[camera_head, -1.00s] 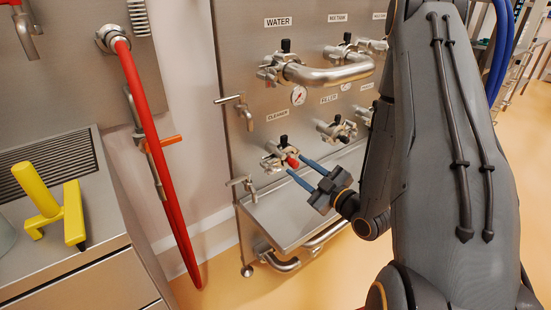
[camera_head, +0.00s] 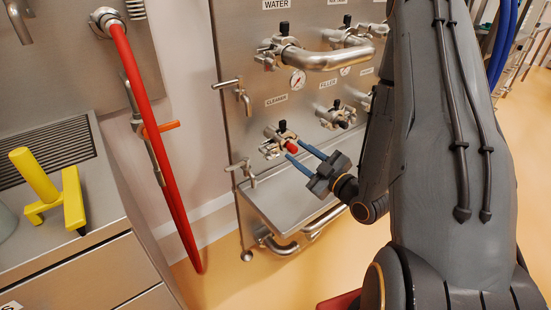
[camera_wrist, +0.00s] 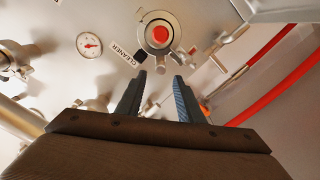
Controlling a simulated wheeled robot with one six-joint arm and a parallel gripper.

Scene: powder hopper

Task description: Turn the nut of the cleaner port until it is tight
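The cleaner port (camera_head: 279,138) is a steel clamped fitting with a red centre, below the CLEANER label on the steel panel. It also shows in the wrist view (camera_wrist: 158,34), as a round clamp ring around a red disc, beyond my fingertips. A small metal part (camera_wrist: 192,50) sticks out at the ring's edge; I cannot tell for sure whether it is the nut. My gripper (camera_head: 294,149) has two blue fingers that point at the port from the front right. In the wrist view my gripper (camera_wrist: 159,75) is open, with nothing between the fingers.
A filler port (camera_head: 336,115) is to the right and a curved steel pipe (camera_head: 330,60) above. A small tap (camera_head: 242,170) is at lower left. A steel tray (camera_head: 285,200) lies below. A red hose (camera_head: 150,120) hangs at left, beside a counter with a yellow object (camera_head: 45,190).

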